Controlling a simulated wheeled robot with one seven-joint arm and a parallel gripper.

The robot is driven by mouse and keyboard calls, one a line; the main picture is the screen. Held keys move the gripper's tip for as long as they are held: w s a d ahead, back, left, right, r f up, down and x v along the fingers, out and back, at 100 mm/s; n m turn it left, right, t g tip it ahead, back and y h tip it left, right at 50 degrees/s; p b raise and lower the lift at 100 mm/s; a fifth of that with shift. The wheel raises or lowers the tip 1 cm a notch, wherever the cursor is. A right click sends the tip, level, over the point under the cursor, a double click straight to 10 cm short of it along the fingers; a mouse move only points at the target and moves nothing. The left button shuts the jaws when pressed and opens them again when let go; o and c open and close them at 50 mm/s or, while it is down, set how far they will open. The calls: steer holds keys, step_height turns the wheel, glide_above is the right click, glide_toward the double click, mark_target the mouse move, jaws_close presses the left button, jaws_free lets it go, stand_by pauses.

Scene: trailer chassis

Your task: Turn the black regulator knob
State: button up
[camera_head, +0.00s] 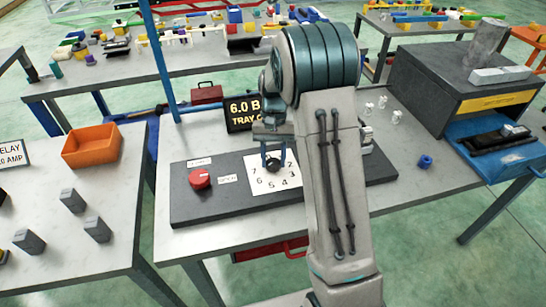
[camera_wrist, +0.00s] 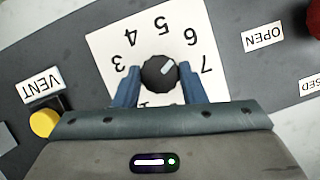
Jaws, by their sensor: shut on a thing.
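The black regulator knob (camera_wrist: 159,73) sits at the middle of a white dial card (camera_wrist: 112,47) printed with numbers. A pale mark on the knob points up and right in the wrist view, between the 6 and the 7. In the head view, the knob (camera_head: 272,165) shows below my gripper (camera_head: 272,158). In the wrist view, the blue fingers of my gripper (camera_wrist: 159,85) stand on either side of the knob, shut on it. Part of the dial card is hidden under my gripper.
The card is on a dark panel (camera_head: 215,203) with a red knob (camera_head: 200,179) at its left. A yellow button (camera_wrist: 43,123) is beside the VENT label (camera_wrist: 41,86). A display sign (camera_head: 243,113) stands behind. A blue ring (camera_head: 425,162) lies on the table at right.

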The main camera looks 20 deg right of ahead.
steer(key=o, duration=1)
steer(key=v, duration=1.3)
steer(key=shift+w+r+b, duration=0.2)
steer(key=shift+r+b, duration=0.1)
steer(key=shift+b, duration=0.05)
